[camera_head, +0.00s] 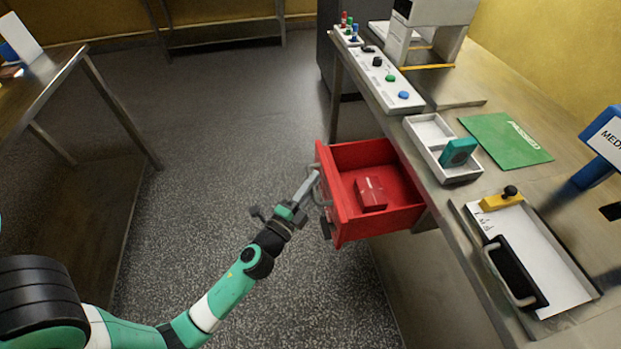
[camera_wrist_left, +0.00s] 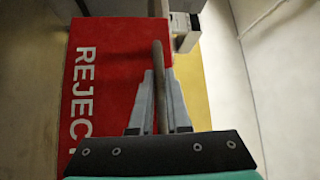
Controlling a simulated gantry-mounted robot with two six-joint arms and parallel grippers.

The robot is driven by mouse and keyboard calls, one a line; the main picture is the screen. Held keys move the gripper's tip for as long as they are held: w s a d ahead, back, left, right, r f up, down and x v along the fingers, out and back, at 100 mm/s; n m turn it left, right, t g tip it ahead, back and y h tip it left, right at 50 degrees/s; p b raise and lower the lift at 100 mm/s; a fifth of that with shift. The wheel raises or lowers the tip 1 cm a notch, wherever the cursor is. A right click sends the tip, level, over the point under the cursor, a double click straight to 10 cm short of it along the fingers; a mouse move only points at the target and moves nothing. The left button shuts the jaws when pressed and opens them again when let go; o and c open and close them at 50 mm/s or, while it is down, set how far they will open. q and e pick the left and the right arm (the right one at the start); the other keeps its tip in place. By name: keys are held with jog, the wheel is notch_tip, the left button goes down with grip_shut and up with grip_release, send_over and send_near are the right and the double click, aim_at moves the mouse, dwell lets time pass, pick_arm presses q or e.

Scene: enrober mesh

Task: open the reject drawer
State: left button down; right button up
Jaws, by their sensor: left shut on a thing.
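The red reject drawer (camera_head: 348,212) is pulled out from under the counter in the head view. A small dark red box (camera_head: 370,193) lies inside it. In the left wrist view, the drawer's red front (camera_wrist_left: 98,85) bears white lettering reading "REJEC", with the rest hidden. My left gripper (camera_head: 308,188) is at the drawer's front, shut on the drawer handle (camera_head: 316,182). The handle also shows in the left wrist view (camera_wrist_left: 159,75) as an upright bar between the fingers. My right gripper is not in view.
The steel counter (camera_head: 440,200) above holds a white tray (camera_head: 436,130) with a teal object, a green mat (camera_head: 505,138), a clipboard-like white board (camera_head: 540,255) and a control panel (camera_head: 385,75). Open floor (camera_head: 230,130) lies left of the drawer. Another table (camera_head: 65,70) stands at far left.

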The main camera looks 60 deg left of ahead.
pick_arm(q)
jog(key=c, duration=0.9)
grip_release()
jog(key=shift+s, duration=0.1)
jog(key=shift+s+d+f, duration=0.15)
jog(key=shift+s+d, duration=0.1)
jog(key=b+v, duration=0.4)
jog(key=v, duration=0.6)
jog(key=shift+s+d, duration=0.15)
jog(key=shift+s, duration=0.25)
